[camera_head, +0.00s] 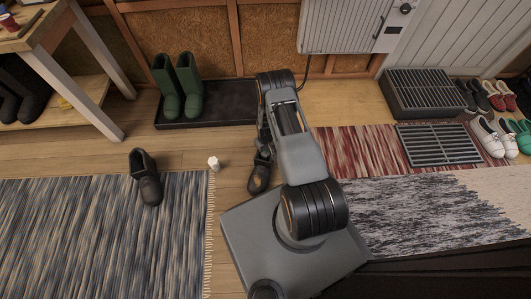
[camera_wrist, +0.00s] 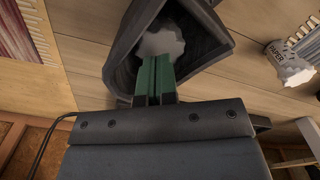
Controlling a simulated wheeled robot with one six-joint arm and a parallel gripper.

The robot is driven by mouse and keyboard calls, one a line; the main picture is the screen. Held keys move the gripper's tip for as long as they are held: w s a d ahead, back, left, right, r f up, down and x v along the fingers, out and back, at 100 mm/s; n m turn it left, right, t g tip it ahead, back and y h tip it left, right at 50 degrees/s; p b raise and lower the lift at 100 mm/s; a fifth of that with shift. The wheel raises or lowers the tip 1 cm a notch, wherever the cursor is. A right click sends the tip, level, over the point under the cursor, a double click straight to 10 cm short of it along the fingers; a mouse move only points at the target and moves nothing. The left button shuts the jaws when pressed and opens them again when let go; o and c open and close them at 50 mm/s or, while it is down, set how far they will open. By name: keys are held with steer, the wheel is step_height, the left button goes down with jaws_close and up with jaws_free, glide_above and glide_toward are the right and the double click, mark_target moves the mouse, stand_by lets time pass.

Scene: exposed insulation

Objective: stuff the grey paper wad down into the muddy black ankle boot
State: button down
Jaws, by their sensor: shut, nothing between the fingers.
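A dark ankle boot (camera_head: 260,177) stands on the wood floor below my arm, its upper part partly hidden by my gripper. In the wrist view its open collar (camera_wrist: 210,45) surrounds a pale grey paper wad (camera_wrist: 163,40), which sits inside the opening. My gripper (camera_wrist: 156,62) has its green fingers together at the mouth of the boot, their tips pointing at the wad. Whether the tips touch the wad cannot be told. Nothing shows between the fingers. The boot's inside below the wad is hidden.
A white lettered crumpled piece (camera_wrist: 289,64) lies on the floor near the boot; it also shows in the head view (camera_head: 214,163). Another dark boot (camera_head: 147,180) stands on the blue-grey rug (camera_head: 90,240). Green boots (camera_head: 178,88) stand on a black tray (camera_head: 222,112) behind.

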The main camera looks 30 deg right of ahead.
steer(key=shift+f+b, duration=0.95)
steer(key=shift+f, duration=0.05)
steer(key=shift+r, duration=0.1)
stand_by(0.6)
steer(key=shift+r+p, duration=2.7)
steer(key=shift+r, duration=1)
